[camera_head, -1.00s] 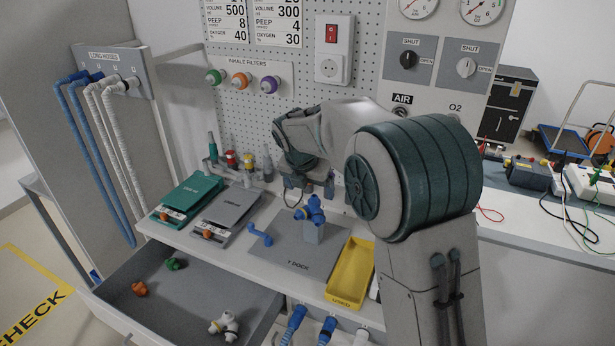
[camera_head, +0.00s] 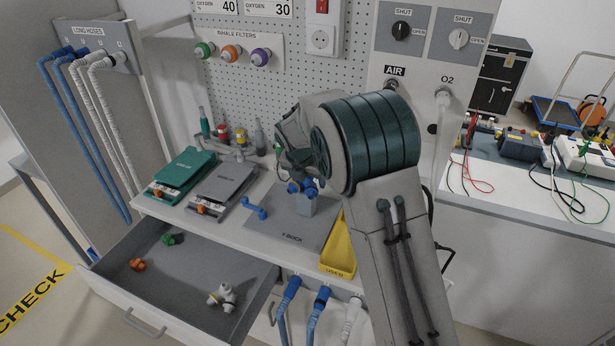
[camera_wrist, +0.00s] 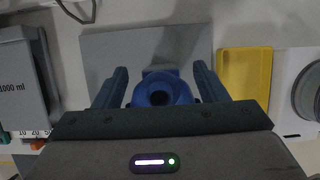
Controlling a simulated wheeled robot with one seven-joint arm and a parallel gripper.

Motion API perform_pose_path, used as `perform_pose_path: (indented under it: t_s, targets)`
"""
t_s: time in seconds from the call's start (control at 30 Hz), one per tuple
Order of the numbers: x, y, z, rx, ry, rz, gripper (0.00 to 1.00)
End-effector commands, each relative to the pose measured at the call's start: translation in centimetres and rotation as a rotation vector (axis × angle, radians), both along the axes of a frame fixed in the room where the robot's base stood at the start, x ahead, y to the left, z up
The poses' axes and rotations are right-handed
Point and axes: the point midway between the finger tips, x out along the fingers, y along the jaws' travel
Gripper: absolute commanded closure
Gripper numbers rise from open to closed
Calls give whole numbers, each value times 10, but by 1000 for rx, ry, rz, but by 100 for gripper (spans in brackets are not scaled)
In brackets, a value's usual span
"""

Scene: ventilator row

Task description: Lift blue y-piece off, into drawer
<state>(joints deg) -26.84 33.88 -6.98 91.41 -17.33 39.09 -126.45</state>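The blue Y-piece (camera_head: 303,186) sits on top of a grey post (camera_head: 307,206) on the Y dock plate (camera_head: 283,232). In the wrist view the blue Y-piece (camera_wrist: 160,90) shows its round dark opening between my gripper's fingers. My gripper (camera_wrist: 158,80) is open, with one finger on each side and a visible gap to the piece. In the head view my arm hides most of the gripper. The open drawer (camera_head: 180,245) is at the lower left. It holds an orange piece (camera_head: 138,264), a green piece (camera_head: 172,239) and a white piece (camera_head: 223,297).
A small blue connector (camera_head: 254,208) lies at the dock plate's left edge. A yellow tray (camera_head: 338,254) stands right of the dock. Green (camera_head: 183,170) and grey (camera_head: 226,184) test lungs lie to the left. Hoses hang below the counter edge. The drawer's middle is bare.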

Motion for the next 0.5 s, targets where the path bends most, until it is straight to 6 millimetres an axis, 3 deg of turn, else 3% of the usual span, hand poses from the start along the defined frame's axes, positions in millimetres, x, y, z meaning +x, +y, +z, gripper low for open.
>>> perform_pose_path:
  t_s: [0.13, 0.17, 0.27, 0.5]
  targets:
    - [0, 0, 0, 0, 0, 0, 61]
    - [0, 0, 0, 0, 0, 0, 44]
    - [0, 0, 0, 0, 0, 0, 70]
    - [0, 0, 2, 0, 0, 0, 70]
